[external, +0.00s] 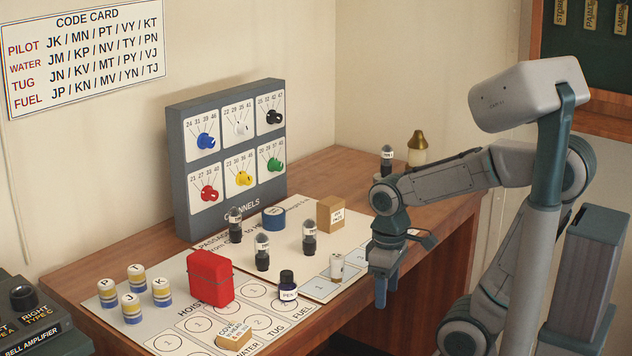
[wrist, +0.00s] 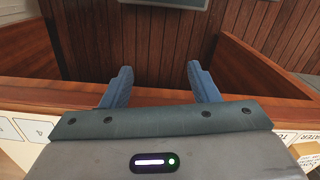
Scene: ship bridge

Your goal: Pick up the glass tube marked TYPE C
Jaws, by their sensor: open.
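Several glass tubes with dark bases and small white labels stand upright on the desk. Three are on the passage sheet: one at the left (external: 235,224), one nearer the front (external: 262,251) and one at the right (external: 309,237). Another tube (external: 387,160) stands at the back right, behind my arm. Their labels are too small to read, so I cannot tell which is TYPE C. My gripper (external: 386,292) points down, open and empty, by the desk's front edge, right of the tubes. In the wrist view its fingers (wrist: 160,70) are apart, with no tube between them.
A channels panel (external: 180,190) stands behind the tubes.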

